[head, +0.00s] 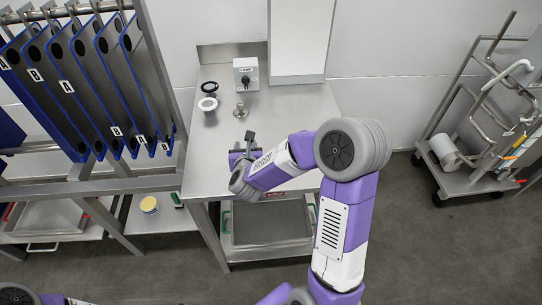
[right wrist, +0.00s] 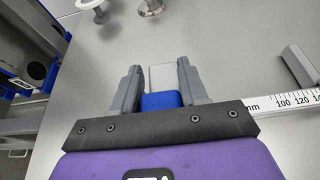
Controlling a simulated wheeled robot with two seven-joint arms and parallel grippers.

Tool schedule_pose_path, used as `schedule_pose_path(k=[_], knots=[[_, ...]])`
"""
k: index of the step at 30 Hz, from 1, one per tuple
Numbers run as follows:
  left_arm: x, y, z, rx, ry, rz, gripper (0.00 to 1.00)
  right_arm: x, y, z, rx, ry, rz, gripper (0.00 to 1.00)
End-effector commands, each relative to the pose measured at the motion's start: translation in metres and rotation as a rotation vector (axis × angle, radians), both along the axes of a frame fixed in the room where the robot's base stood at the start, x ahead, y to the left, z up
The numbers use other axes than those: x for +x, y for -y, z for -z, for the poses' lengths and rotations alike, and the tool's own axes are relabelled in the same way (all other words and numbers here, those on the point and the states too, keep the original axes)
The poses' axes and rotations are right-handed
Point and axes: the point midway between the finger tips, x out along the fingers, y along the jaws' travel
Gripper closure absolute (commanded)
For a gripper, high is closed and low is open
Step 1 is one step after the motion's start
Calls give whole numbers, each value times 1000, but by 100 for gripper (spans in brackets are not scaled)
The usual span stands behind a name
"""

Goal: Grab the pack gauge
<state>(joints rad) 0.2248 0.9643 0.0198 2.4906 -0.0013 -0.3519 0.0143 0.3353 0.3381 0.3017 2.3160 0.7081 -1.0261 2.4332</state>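The pack gauge (right wrist: 161,101) shows in the right wrist view as a blue block with a grey block beyond it, and a white numbered scale and a grey jaw reach out to the right. In the head view only a small dark grey part of it (head: 249,136) shows above the bench; my right arm hides most of the rest. My right gripper (right wrist: 160,72) has its two grey fingers on either side of the blue block, and they appear to press against it. In the head view my right gripper (head: 238,160) is low over the bench's left front. My left gripper is not in view.
The steel bench (head: 212,165) carries a switch box (head: 246,74), a black ring (head: 209,88), a white ring (head: 208,104) and a small metal knob (head: 240,111) at the back. A rack of blue-edged plates (head: 80,85) stands left. A trolley (head: 470,150) stands right.

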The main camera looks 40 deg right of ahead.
Motion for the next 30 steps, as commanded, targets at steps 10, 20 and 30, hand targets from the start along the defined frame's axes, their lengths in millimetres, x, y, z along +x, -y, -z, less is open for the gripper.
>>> schedule_pose_path(k=[10,20,30], knots=[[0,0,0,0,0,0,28,0,0,-1,-2,3,0,100],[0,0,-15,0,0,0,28,1,0,-42,-4,8,1,100],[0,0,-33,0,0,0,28,0,0,-97,-3,5,0,100]])
